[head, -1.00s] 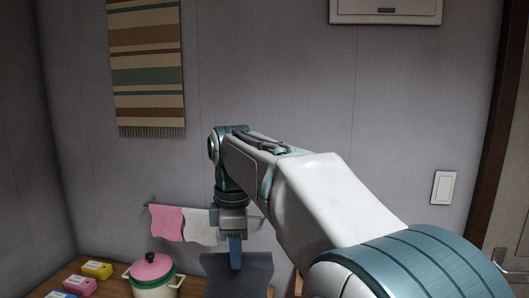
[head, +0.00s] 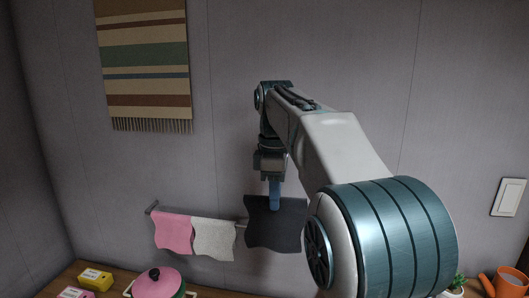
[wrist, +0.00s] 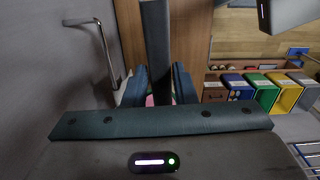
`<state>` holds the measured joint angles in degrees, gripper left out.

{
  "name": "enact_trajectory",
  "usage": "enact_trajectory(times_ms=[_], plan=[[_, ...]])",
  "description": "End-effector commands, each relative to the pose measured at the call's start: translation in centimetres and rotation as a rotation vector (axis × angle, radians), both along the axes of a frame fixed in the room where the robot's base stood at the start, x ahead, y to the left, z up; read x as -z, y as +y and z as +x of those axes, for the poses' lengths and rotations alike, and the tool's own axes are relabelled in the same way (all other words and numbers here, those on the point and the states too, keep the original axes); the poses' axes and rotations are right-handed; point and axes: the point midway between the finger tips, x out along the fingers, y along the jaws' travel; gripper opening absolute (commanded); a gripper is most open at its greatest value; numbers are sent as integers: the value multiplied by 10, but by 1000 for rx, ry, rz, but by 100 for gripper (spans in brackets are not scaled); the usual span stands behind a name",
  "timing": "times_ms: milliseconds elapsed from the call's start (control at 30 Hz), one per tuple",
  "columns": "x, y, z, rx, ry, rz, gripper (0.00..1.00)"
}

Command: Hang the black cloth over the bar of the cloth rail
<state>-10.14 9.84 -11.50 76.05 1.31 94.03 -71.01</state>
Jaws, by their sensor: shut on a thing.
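The black cloth (head: 262,232) hangs from my gripper (head: 275,206), which is shut on its top edge. In the wrist view the cloth (wrist: 156,45) is a narrow dark strip between the fingers (wrist: 158,88). The cloth rail's bar (head: 240,223) runs along the wall, and its right part is hidden by the black cloth. The cloth's top edge is above the bar's height. I cannot tell whether the cloth touches the bar. A metal bar with a bent end (wrist: 108,50), apparently the rail, lies left of my fingers in the wrist view.
A pink cloth (head: 173,234) and a white cloth (head: 213,238) hang on the bar's left part. A pink-lidded pot (head: 160,284) and small boxes (head: 95,280) stand below. A striped hanging (head: 145,65) is above left. An orange watering can (head: 505,284) is far right.

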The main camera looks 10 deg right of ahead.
Motion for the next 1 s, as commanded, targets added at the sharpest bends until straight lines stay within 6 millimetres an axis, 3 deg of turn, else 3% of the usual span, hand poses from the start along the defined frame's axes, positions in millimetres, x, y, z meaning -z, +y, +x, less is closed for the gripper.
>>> enact_trajectory(times_ms=[33, 200, 433, 633, 1000], plan=[[-10, 0, 18, 8, 1, -3, 6], [-26, -1, 66, 27, 2, -2, 6], [-34, -3, 113, 39, 3, 6, 6], [-33, -5, 130, 43, 2, 10, 6], [-19, -4, 132, 41, 4, 11, 6]])
